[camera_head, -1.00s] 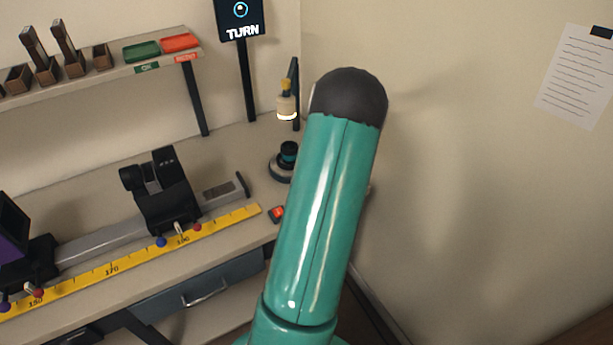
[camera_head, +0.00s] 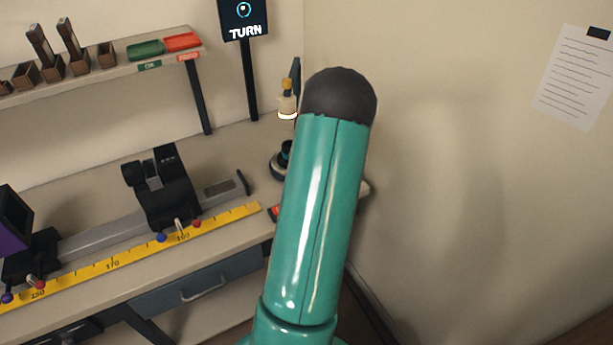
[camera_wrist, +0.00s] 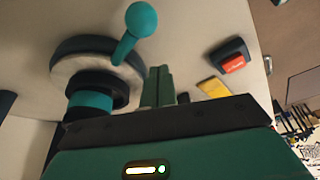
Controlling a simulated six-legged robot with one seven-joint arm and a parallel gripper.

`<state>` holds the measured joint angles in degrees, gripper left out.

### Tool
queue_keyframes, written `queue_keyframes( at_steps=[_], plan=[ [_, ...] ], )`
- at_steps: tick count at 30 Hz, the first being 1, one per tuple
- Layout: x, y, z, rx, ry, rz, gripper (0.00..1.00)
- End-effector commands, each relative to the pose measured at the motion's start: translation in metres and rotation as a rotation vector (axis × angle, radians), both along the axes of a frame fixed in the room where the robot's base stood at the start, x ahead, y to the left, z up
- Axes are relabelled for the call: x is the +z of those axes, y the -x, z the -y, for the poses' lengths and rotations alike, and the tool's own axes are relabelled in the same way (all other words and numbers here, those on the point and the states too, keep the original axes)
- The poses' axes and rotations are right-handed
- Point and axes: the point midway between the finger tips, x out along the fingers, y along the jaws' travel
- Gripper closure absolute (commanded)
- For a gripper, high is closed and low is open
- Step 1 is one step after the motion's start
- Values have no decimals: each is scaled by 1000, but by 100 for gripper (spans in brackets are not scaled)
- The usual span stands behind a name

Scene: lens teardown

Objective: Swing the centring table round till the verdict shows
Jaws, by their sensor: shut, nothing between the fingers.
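The centring table (camera_head: 277,167) is a small round dark stand on the bench, mostly hidden behind my arm in the head view. In the wrist view its pale and dark disc (camera_wrist: 68,68) carries a teal-banded piece (camera_wrist: 92,99) and a teal handle with a round knob (camera_wrist: 141,19). My gripper (camera_wrist: 159,72) is shut and empty, its green fingers together just beside the handle; I cannot tell whether they touch it. In the head view the gripper is hidden behind my arm. The display (camera_head: 243,18) shows a ring symbol and the word TURN.
A box with a red top (camera_wrist: 231,58) sits near the bench edge, close to the yellow ruler (camera_wrist: 213,88). A rail with dark carriages (camera_head: 168,190) lies left. A yellow-topped bottle (camera_head: 287,103) stands behind. Green (camera_head: 146,49) and red (camera_head: 183,41) trays sit on the shelf.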

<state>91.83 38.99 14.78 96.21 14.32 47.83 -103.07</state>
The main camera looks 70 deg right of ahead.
Motion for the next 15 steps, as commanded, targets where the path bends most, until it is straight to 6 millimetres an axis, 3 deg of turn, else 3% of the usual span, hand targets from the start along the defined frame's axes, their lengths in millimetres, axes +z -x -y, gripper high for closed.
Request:
queue_keyframes(
  at_steps=[1, 15],
  plan=[
    [3, -6, 0, 1, 3, 0, 100],
    [85, 20, 12, -1, 3, 1, 100]
  ],
)
